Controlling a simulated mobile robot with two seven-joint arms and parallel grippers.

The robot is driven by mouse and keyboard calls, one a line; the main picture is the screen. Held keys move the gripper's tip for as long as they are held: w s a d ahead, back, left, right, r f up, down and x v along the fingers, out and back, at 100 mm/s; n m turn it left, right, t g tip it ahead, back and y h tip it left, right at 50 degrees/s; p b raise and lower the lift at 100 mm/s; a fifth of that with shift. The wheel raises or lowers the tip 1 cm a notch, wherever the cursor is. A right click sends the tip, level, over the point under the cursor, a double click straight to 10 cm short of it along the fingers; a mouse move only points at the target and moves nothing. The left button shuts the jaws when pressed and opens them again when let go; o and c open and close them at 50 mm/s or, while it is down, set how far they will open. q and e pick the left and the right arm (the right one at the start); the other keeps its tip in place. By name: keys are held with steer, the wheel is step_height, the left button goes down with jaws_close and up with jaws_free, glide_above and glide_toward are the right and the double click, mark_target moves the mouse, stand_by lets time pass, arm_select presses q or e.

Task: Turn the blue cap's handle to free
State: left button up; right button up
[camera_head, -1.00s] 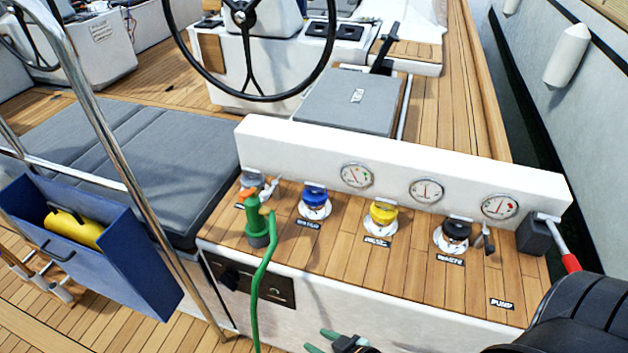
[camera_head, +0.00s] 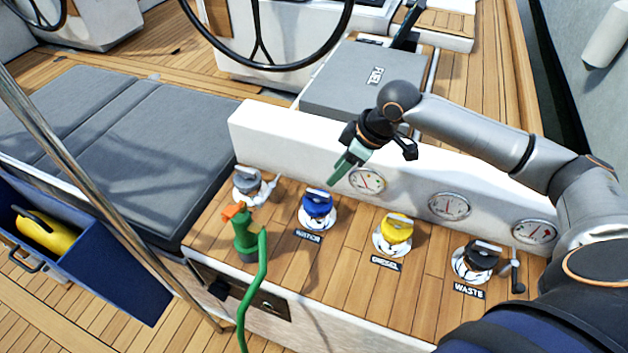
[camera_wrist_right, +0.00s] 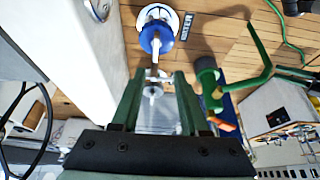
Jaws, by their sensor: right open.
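The blue cap (camera_head: 317,205) sits on its round white plate on the wooden ledge, with a light metal handle across its top and a WATER label below it. The blue cap also shows in the right wrist view (camera_wrist_right: 155,40), beyond the fingertips. My right gripper (camera_head: 341,170) is above and slightly behind the cap, near the gauge panel, apart from it. Its green fingers (camera_wrist_right: 154,78) stand open in the right wrist view, with nothing held between them. My left gripper is not in view.
A grey cap (camera_head: 247,185) and a green hose nozzle (camera_head: 245,240) stand left of the blue cap. A yellow cap (camera_head: 396,232) and a black cap (camera_head: 478,260) are to its right. The white gauge panel (camera_head: 290,150) rises behind them.

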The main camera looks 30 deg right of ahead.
mark_target(319, 193)
steer(key=x, duration=0.7)
steer(key=d+x, duration=0.1)
steer(key=x, duration=0.3)
steer(key=shift+w+a+f, duration=0.1)
steer(key=shift+w+f, duration=0.05)
steer(key=shift+f, duration=0.1)
jaws_close()
stand_by(0.3)
